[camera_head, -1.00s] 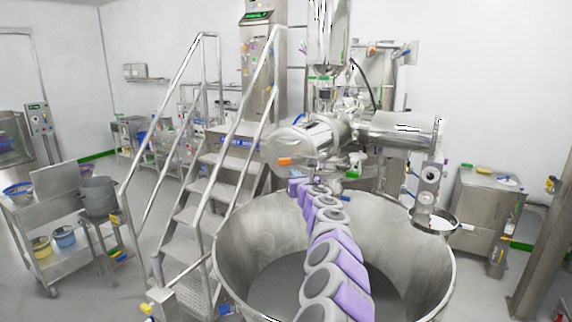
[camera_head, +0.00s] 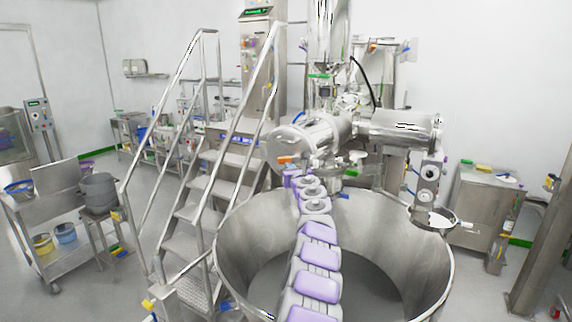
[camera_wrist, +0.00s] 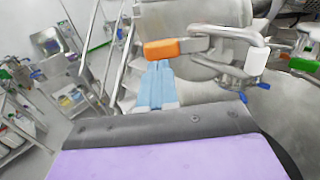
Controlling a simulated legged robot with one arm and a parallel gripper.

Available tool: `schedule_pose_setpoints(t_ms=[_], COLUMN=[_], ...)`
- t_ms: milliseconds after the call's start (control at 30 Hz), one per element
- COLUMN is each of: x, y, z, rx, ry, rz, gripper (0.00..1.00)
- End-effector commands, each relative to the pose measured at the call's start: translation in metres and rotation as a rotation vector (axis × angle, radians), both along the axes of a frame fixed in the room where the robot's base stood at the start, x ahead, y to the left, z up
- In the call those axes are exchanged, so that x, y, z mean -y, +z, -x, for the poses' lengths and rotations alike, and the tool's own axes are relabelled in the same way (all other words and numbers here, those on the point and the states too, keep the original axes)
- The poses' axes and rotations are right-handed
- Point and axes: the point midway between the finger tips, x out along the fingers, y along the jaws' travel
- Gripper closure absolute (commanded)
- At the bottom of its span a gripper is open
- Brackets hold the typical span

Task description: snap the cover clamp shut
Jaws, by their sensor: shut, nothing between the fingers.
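The cover clamp (camera_wrist: 232,46) shows in the wrist view as a steel lever and latch with an orange grip (camera_wrist: 176,48) at its left end. The grip lies across the front of the rounded steel cover (camera_wrist: 195,14). In the head view the orange grip (camera_head: 286,158) is small, at the lower edge of the cover (camera_head: 288,142). My gripper (camera_wrist: 157,65) shows pale blue fingers, shut together and empty. Their tips are just below the orange grip in the picture; I cannot tell whether they touch it. Whether the latch is engaged is unclear.
A large open steel bowl (camera_head: 232,252) stands below, with my arm reaching over it. Metal stairs with handrails (camera_head: 203,180) are close on the left. A trolley (camera_head: 75,250) stands farther left, a steel cabinet (camera_head: 480,205) at right. Blue-tipped bolts (camera_wrist: 263,86) hang by the latch.

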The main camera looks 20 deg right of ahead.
Motion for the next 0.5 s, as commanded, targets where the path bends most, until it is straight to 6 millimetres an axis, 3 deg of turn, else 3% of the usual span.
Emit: schedule_pose_setpoints(t_ms=[500], x=[0.006], y=[0.001], z=[-0.037], rx=[-0.003], ry=[0.000], rz=[0.005], gripper=[1.00])
